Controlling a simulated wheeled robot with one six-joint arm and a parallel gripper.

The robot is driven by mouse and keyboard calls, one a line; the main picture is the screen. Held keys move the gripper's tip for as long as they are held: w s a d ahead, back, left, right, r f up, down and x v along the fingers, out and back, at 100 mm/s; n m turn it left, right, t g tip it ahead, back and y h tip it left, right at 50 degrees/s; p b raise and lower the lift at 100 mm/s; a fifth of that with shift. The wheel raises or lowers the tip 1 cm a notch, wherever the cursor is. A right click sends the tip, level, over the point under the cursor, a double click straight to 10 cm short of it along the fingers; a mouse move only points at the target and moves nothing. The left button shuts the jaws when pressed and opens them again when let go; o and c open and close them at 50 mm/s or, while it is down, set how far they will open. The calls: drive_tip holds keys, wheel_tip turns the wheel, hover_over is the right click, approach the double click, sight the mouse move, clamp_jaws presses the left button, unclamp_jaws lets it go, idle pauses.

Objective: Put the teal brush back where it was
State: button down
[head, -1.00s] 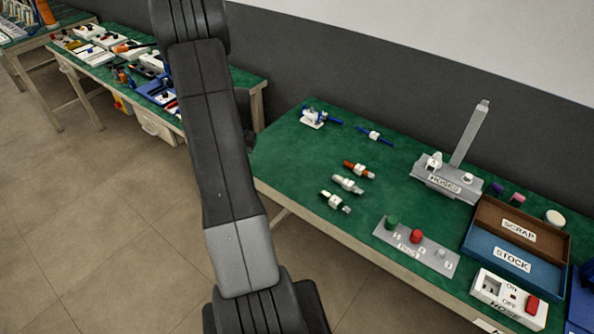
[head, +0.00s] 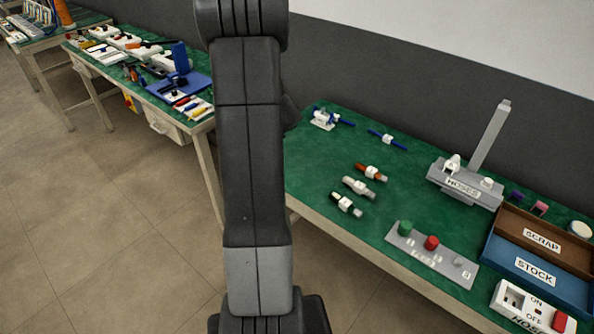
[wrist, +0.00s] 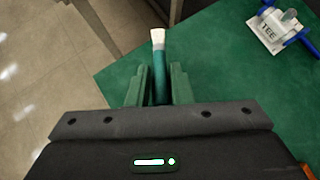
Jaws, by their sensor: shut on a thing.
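The teal brush (wrist: 160,78) shows in the wrist view, with a teal handle and a pale bristle tip pointing away from me. My gripper (wrist: 161,92) is shut on its handle, one finger on each side. The brush is over the left edge area of the green bench (wrist: 215,75), with the floor beyond its tip. How far above the bench it is I cannot tell. In the head view my arm hides the gripper and brush.
A TEE fitting (wrist: 272,30) is at the upper right of the wrist view. Another cluttered bench (head: 203,124) stands at left.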

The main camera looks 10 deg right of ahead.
drive_tip(key=s+d+m+t+h, duration=0.1)
drive_tip(key=d+m+h, duration=0.1)
drive_tip(key=m+h, duration=0.15)
drive_tip(key=m+g+h+b, duration=0.2)
drive_tip(key=m+h+b, duration=0.1)
drive_tip(key=m+h, duration=0.55)
hover_over(297, 168)
drive_tip(key=shift+y, duration=0.3)
wheel_tip(297, 168, down, 10)
drive_tip(key=shift+r, duration=0.15)
drive_tip(key=c, duration=1.3)
unclamp_jaws()
drive_tip(key=shift+r, duration=0.1)
drive_tip(key=b+v, duration=0.1)
drive_tip(key=v, duration=1.1)
